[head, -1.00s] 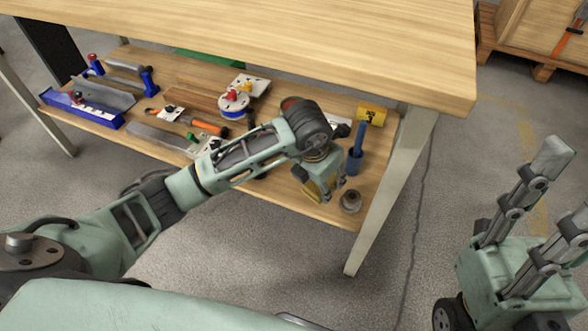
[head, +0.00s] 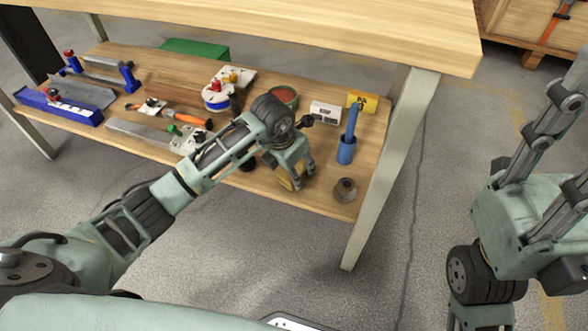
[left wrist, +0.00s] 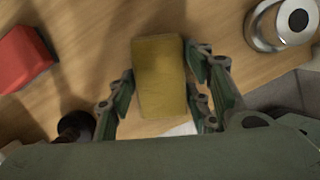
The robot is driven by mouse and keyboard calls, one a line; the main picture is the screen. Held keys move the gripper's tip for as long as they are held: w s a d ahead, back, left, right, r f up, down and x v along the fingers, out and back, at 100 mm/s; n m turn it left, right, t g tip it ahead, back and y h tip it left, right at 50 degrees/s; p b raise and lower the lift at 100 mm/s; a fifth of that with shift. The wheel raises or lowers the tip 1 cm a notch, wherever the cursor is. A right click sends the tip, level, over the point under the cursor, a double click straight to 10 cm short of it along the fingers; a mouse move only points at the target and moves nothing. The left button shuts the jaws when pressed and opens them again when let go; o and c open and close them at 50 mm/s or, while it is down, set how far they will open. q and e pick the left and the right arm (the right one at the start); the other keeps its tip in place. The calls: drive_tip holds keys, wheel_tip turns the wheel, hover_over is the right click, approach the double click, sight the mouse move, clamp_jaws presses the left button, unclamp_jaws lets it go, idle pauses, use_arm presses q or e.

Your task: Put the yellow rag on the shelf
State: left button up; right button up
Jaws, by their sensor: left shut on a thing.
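The yellow rag (left wrist: 160,75) is a folded, flat-looking yellow block between the two fingers of my left gripper in the left wrist view. In the head view only a bit of the rag (head: 288,181) shows below the gripper. My left gripper (head: 297,180) is shut on it, low over the right part of the wooden lower shelf (head: 322,150). I cannot tell whether the rag touches the shelf. My right gripper (head: 575,140) is at the right edge, away from the bench, its fingers apart and empty, tips partly cut off.
Tools fill the shelf's left. The tabletop (head: 300,22) overhangs; a leg (head: 390,170) stands right.

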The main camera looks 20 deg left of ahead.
use_arm(q)
drive_tip(key=shift+f, duration=0.15)
drive_tip(key=o, duration=1.1)
